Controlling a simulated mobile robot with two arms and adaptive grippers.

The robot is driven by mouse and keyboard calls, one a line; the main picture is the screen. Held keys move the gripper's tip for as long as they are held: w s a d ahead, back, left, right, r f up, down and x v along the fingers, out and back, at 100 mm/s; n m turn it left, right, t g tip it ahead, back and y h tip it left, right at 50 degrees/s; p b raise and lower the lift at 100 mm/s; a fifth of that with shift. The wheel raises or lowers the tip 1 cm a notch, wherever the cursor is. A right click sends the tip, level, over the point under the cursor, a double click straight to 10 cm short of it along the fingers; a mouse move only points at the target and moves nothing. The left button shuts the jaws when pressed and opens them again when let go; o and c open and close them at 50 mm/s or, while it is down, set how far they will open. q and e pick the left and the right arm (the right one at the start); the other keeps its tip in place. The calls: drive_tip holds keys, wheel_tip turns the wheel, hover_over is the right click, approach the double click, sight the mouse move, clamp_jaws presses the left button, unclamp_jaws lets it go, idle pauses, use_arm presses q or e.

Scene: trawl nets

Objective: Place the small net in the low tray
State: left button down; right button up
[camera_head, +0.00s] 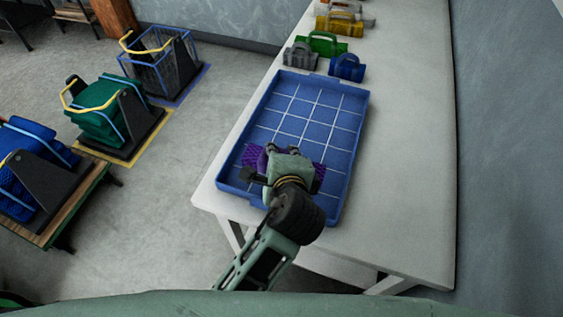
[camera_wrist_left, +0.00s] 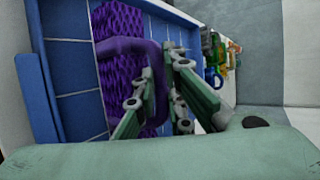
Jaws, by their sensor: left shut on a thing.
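A purple net (camera_head: 254,156) with a mesh-like surface is at the near end of the low blue tray (camera_head: 228,188), which has a white grid on its floor. My left gripper (camera_head: 268,152) is over the net and hides much of it. In the left wrist view the gripper (camera_wrist_left: 165,92) is shut on the net's smooth purple handle, and the net's mesh body (camera_wrist_left: 122,22) lies over the tray floor (camera_wrist_left: 72,68). I cannot tell whether the net rests on the floor or hangs just above it. My right gripper is not in view.
The tray sits on a white table (camera_head: 400,190). Beyond it stand small handled items: grey (camera_head: 300,56), blue (camera_head: 347,67), green (camera_head: 322,44) and yellow (camera_head: 340,24). A wall runs along the right.

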use_arm(q)
wheel_tip(320, 180, down, 4)
drive_tip(key=shift+r, duration=0.1)
drive_tip(key=c, duration=2.3)
unclamp_jaws()
drive_tip(key=shift+f, duration=0.2)
drive_tip(key=o, duration=0.4)
drive_tip(key=shift+o, duration=0.4)
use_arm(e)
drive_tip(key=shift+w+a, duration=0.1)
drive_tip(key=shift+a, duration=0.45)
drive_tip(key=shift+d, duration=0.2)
